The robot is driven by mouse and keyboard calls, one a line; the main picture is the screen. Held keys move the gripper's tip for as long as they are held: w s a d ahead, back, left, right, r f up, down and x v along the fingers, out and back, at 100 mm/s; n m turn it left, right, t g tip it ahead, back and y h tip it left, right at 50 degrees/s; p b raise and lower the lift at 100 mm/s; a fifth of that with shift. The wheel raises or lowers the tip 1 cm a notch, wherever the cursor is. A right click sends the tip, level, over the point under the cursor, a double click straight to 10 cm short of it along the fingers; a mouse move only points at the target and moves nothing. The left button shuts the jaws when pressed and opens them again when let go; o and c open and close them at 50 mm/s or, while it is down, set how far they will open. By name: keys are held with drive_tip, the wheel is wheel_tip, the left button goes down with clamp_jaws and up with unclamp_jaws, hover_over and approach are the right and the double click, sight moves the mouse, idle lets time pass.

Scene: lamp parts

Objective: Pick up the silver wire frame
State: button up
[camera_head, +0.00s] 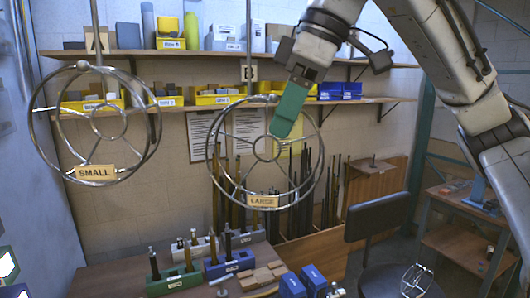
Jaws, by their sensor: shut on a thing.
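A large silver wire frame (210,165), round with an inner ring and spokes, hangs from a rod in the middle. It bears a tag marked "LARGE" (263,202). My gripper (283,123), with green fingers, comes from the upper right and is shut on this frame near its upper right rim. The fingers hide part of the rim, and the exact contact is hard to see. A similar silver frame tagged "SMALL" (95,172) hangs at the left. Another small silver wire frame (416,280) sits on the dark seat of a chair at the lower right.
Wall shelves (225,105) with yellow and blue bins stand behind. A bench (110,280) below holds green and blue tool racks, wooden blocks and blue boxes. Several upright rods (300,200) stand behind the large frame. A wooden side table (460,205) is at the right.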

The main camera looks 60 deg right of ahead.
drive_tip(key=c, duration=0.7)
drive_tip(key=shift+r, duration=0.1)
drive_tip(key=shift+c, duration=0.2)
drive_tip(key=s+a+r+b, duration=0.3)
drive_tip(key=s+a+r, duration=0.4)
drive_tip(key=s, duration=0.4)
drive_tip(key=shift+s+a+r+b, duration=0.3)
drive_tip(key=shift+a+r+b, duration=0.1)
drive_tip(key=shift+r, duration=0.05)
